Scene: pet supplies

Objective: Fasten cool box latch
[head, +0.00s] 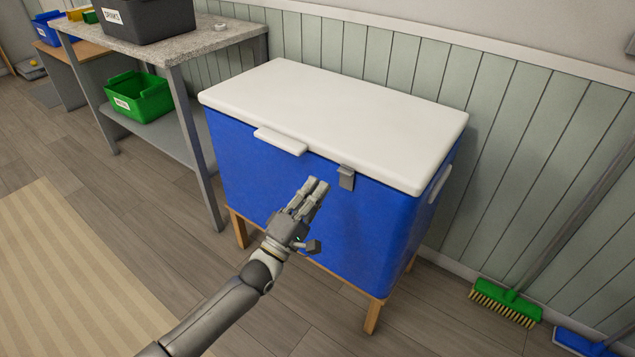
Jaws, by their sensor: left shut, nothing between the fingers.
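The blue cool box (250,175) stands on a wooden stand against the panelled wall. Its white lid (335,115) lies flat and closed on top. A white lip (280,141) juts from the front edge of the lid. A small grey latch (346,177) sits at the lid's front edge, right of the lip, hanging over the upper front of the box; I cannot tell whether it is engaged. My left gripper (318,187) is shut and empty, just left of and slightly below the latch, apparently apart from it. My right gripper is out of view.
A grey-topped shelf table (185,42) stands left of the box, with a dark bin (145,18) on top and a green bin (138,97) below. A green broom (508,300) and a blue tool (590,343) are at lower right. The floor in front is clear.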

